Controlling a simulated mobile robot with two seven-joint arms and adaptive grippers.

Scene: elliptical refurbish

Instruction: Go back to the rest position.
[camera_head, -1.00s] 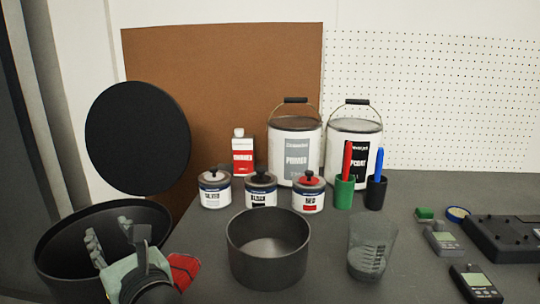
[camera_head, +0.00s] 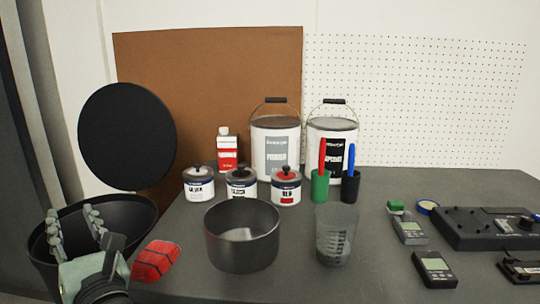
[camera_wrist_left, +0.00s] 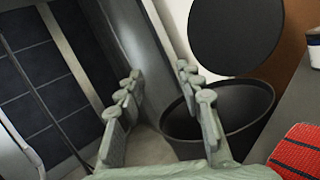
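My left gripper (camera_head: 76,229) is at the lower left in the head view, in front of and over the black bin (camera_head: 135,212). Its two grey-green fingers stand apart with nothing between them. The left wrist view also shows the fingers (camera_wrist_left: 158,108) open and empty, with the bin (camera_wrist_left: 255,105) beyond the right finger. My right gripper is in neither view.
A red pad (camera_head: 156,261) lies at the table's left edge beside my left gripper. The table (camera_head: 300,280) holds a dark pot (camera_head: 242,250), a measuring cup (camera_head: 334,240), small paint cans (camera_head: 198,187), large buckets (camera_head: 275,160) and devices (camera_head: 434,270). A round black lid (camera_head: 127,137) stands above the bin.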

